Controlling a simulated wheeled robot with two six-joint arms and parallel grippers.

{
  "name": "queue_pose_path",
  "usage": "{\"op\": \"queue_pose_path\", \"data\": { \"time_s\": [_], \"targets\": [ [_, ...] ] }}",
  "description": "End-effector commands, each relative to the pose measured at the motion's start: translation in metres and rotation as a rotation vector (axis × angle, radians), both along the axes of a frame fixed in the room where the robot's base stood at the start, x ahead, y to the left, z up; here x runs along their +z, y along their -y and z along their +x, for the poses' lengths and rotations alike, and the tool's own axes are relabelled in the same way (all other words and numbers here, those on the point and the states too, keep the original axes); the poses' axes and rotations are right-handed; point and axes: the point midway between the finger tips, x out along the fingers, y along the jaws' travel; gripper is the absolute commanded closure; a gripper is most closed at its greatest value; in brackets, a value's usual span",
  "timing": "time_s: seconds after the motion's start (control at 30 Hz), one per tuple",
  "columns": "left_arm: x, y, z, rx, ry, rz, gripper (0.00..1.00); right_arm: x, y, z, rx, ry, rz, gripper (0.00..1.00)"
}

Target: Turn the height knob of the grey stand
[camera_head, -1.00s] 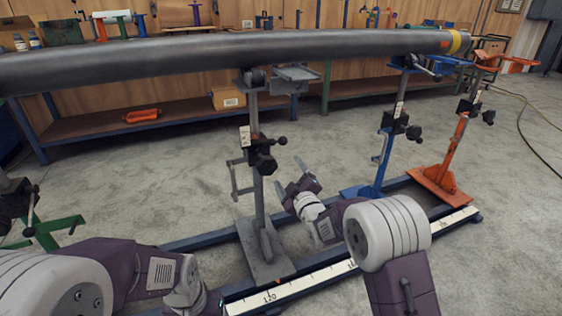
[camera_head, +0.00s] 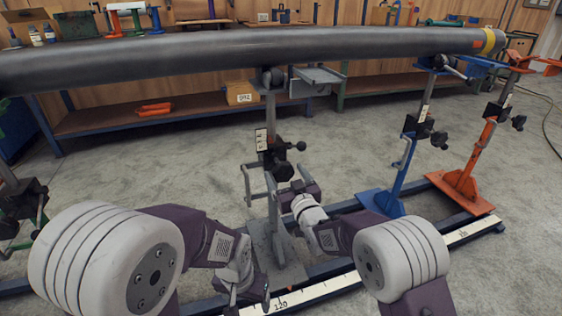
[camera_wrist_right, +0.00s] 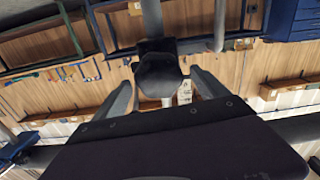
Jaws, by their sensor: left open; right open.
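The grey stand (camera_head: 275,225) stands upright in the middle of the head view under the long pipe (camera_head: 220,58). Its black height knob (camera_head: 284,172) faces me on the black clamp block, below a small side lever with a ball end (camera_head: 300,146). My right gripper (camera_head: 287,183) is open at the knob. In the right wrist view the black knob (camera_wrist_right: 158,76) sits between the two spread fingers; contact cannot be told. My left gripper (camera_head: 250,299) is low near the stand's foot, holding nothing visible; its fingers are partly cut off by the picture edge.
A blue stand (camera_head: 410,160) and an orange stand (camera_head: 480,160) are to the right on the same rail, which carries a white scale (camera_head: 315,290). A green stand (camera_head: 15,215) is at the left. Workbenches line the back wall. Grey floor is clear behind the stands.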

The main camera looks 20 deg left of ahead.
Motion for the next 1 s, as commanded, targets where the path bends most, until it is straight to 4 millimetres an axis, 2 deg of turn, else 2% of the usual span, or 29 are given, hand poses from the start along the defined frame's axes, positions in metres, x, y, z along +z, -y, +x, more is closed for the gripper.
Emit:
{"op": "queue_pose_path", "data": {
  "time_s": [0.1,0.3,0.63,0.8,0.87,1.0],
  "targets": [
    [-0.015,0.0,-0.001,0.0,-0.002,0.0,0.26,-0.008,-0.013,0.019,0.0,0.001,0.001,0.16],
    [-0.023,0.0,-0.001,0.0,-0.002,0.0,0.26,-0.005,-0.025,0.037,0.0,0.0,0.0,0.16],
    [-0.023,0.0,0.0,0.0,-0.001,0.0,0.26,-0.003,-0.027,0.041,0.0,-0.002,-0.002,0.16],
    [-0.023,0.0,0.0,0.0,-0.001,0.0,0.26,-0.003,-0.027,0.041,0.0,-0.002,-0.002,0.63],
    [-0.023,0.0,0.0,0.0,-0.001,0.0,0.26,-0.003,-0.027,0.041,0.0,-0.002,-0.003,0.79],
    [-0.023,0.0,0.0,0.0,-0.001,0.0,0.26,-0.003,-0.027,0.041,0.0,0.0,-0.006,0.78]
  ]
}}
